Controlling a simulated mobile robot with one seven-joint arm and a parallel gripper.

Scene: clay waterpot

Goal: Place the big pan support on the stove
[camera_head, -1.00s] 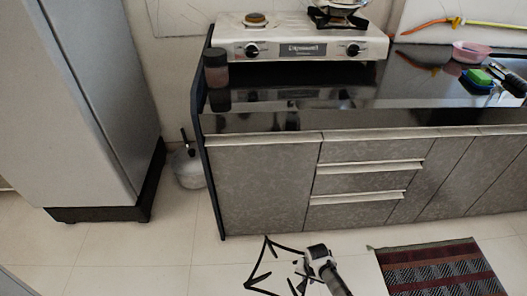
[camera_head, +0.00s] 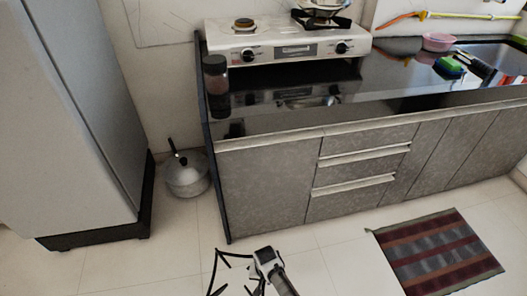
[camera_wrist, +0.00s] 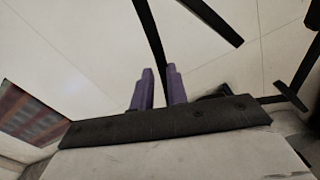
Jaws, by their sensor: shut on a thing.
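The big pan support (camera_head: 222,258) is a black metal frame with prongs, held low over the floor in front of the cabinet. My gripper (camera_head: 262,265) is shut on one bar of it. In the wrist view the purple fingers (camera_wrist: 158,90) close about a black bar of the pan support (camera_wrist: 152,40), and more of its bars show at the right. The white stove (camera_head: 285,40) stands on the black counter at the back. Its left burner (camera_head: 243,24) is bare. Its right burner has a black support (camera_head: 320,20) with a pot on it.
A dark jar (camera_head: 215,72) stands on the counter's left end, in front of the stove. A metal pot (camera_head: 187,175) sits on the floor between the fridge (camera_head: 85,110) and the cabinet (camera_head: 265,185). A striped rug (camera_head: 437,250) lies at right. A pink bowl (camera_head: 437,41) is on the counter.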

